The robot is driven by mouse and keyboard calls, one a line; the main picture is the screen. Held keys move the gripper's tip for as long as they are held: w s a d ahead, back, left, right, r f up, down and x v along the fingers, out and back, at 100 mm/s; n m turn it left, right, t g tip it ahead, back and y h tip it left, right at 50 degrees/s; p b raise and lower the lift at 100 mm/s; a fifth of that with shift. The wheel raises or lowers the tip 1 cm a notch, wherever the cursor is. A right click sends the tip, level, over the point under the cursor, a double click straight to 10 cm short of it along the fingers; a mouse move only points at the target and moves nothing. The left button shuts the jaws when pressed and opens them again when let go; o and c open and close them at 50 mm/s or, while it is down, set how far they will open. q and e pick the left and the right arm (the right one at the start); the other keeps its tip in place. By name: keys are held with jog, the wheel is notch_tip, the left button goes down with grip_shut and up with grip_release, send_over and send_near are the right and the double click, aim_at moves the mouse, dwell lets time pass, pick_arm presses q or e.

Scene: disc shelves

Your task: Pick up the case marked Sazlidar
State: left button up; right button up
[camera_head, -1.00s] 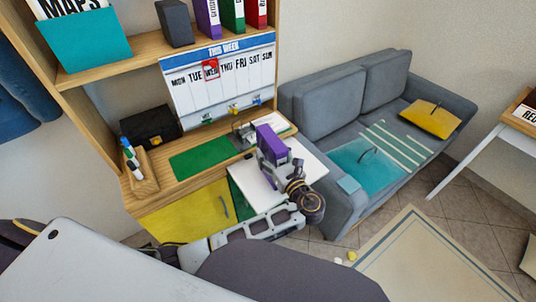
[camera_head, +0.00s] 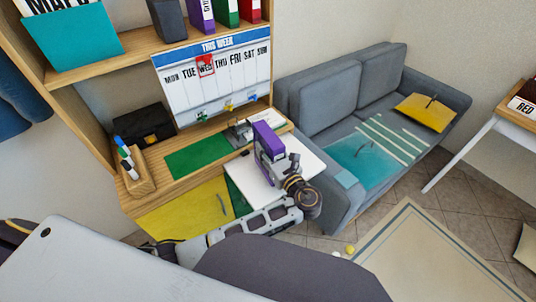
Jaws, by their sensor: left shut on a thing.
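A purple case (camera_head: 267,139) stands roughly upright over the white pull-out board at the right front of the shelf desk. Its marking cannot be read from here. My left gripper (camera_head: 277,160) is shut on the purple case, and my arm reaches it from below. The gripper hides part of the case's lower side. I cannot tell whether the case touches the board. My right gripper is not in view.
The white board (camera_head: 305,164) juts out near the grey sofa (camera_head: 320,98). A weekly calendar (camera_head: 215,75) stands behind a green mat (camera_head: 198,156). A pen holder (camera_head: 137,176) and black box (camera_head: 145,125) are at left.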

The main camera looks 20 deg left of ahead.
aim_at(268, 133)
pick_arm(q)
jog(key=c, duration=0.3)
jog(key=shift+c, duration=0.2)
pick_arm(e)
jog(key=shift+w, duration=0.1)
pick_arm(q)
jog(key=shift+r, duration=0.1)
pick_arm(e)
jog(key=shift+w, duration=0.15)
pick_arm(q)
notch_tip(268, 133, up, 9)
jog(key=shift+r+p, duration=0.15)
jog(key=shift+p, duration=0.6)
jog(key=shift+r, duration=0.35)
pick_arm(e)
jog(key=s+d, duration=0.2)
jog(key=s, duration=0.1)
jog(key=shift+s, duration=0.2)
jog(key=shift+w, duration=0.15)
